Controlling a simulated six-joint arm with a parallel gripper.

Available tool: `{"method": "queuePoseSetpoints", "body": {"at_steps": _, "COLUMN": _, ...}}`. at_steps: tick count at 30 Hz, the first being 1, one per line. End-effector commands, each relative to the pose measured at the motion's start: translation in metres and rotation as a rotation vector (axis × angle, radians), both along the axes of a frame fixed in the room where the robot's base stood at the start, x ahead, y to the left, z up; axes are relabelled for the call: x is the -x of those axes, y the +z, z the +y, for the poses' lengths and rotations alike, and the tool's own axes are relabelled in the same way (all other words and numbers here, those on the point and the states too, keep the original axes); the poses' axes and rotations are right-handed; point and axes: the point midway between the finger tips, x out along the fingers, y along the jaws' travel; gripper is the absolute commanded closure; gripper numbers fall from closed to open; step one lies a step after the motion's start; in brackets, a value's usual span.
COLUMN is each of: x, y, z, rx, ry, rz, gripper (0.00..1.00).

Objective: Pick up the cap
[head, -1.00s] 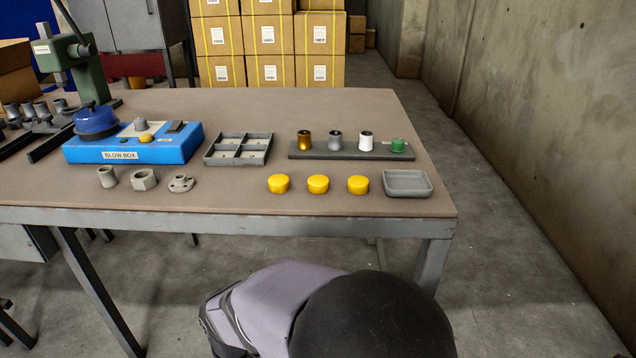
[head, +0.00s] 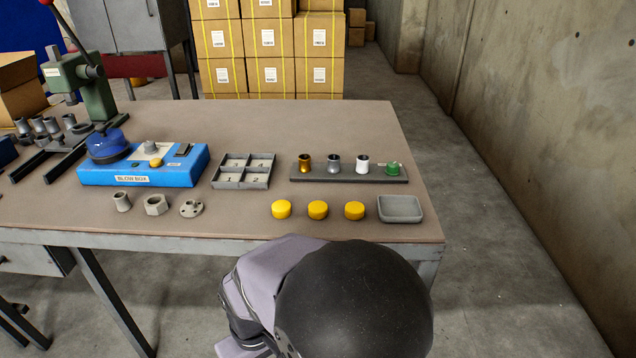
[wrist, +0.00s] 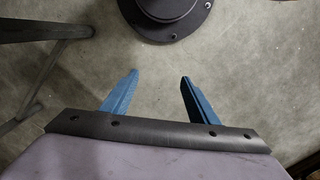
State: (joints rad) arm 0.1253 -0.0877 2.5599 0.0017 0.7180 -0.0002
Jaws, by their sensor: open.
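Three yellow caps stand in a row near the front edge of the table in the head view: a left cap (head: 281,209), a middle cap (head: 318,210) and a right cap (head: 354,210). A green cap-like piece (head: 394,169) sits at the right end of a dark rack behind them. My gripper (wrist: 158,92) shows in the wrist view as two blue fingers, spread apart with nothing between them. It is over the grey floor, with no cap in that view. In the head view, my arm is in front of the table and my gripper's fingers are not seen.
The table (head: 300,125) also holds a dark rack (head: 348,177) with small cylinders, a grey tray (head: 400,209), a divided tray (head: 244,171), a blue blow box (head: 180,171) and several metal fittings. A press (head: 95,85) stands at the left. A concrete wall (head: 550,120) is at the right.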

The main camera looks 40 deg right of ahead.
Motion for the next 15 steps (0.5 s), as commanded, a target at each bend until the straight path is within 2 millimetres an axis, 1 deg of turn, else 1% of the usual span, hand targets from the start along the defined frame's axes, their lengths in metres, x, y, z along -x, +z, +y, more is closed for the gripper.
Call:
{"method": "queuePoseSetpoints", "body": {"at_steps": 1, "x": 0.003, "y": 0.028, "z": -0.004, "rx": -0.002, "ry": -0.022, "rz": 0.015, "gripper": 0.46}}
{"method": "queuePoseSetpoints", "body": {"at_steps": 15, "x": 0.027, "y": 0.139, "z": -0.037, "rx": -0.022, "ry": -0.183, "rz": 0.135, "gripper": 0.46}}
